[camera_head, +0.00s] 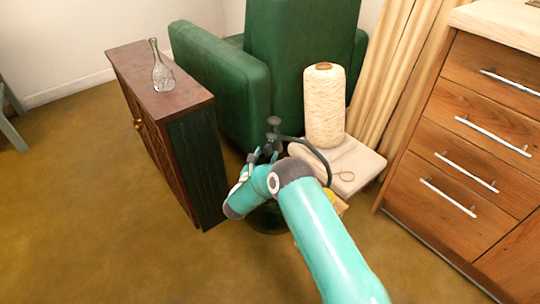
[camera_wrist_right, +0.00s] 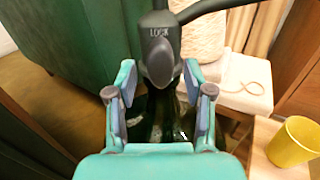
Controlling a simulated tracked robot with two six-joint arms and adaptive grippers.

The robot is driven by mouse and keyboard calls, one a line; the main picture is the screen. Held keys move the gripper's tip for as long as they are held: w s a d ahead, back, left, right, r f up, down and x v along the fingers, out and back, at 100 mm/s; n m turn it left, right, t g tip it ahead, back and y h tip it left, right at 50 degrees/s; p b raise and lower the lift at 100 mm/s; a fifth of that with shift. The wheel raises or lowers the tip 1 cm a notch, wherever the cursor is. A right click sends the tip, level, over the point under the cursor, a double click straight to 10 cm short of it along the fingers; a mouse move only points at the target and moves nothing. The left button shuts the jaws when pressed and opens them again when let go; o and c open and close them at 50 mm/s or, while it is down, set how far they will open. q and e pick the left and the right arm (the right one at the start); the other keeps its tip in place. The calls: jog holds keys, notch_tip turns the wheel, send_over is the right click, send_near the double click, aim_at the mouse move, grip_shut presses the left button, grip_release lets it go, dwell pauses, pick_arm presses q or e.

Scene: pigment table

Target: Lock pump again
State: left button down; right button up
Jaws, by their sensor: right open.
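The pump (camera_wrist_right: 160,25) has a dark grey head marked LOCK and a rounded knob or lever (camera_wrist_right: 160,62) below the word. A black hose or spout curves off to the right from it, and in the head view the pump head (camera_head: 273,122) stands above my right arm. My right gripper (camera_wrist_right: 160,92) is open, with its two fingers on either side of and just below the knob; whether they touch it I cannot tell. A dark glossy bottle body shows between the fingers, and in the head view its base is mostly hidden by my arm. My left gripper is not in view.
A yellow cup (camera_wrist_right: 293,142) stands on a small wooden surface at the right. A string cone (camera_head: 324,105) stands on a pale block (camera_head: 345,165). A dark cabinet (camera_head: 190,130) with a glass bottle (camera_head: 162,75), a green armchair (camera_head: 290,60) and wooden drawers (camera_head: 470,140) surround the spot.

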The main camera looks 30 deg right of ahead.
jog(key=shift+w+d, duration=0.4)
jog(key=shift+d, duration=0.2)
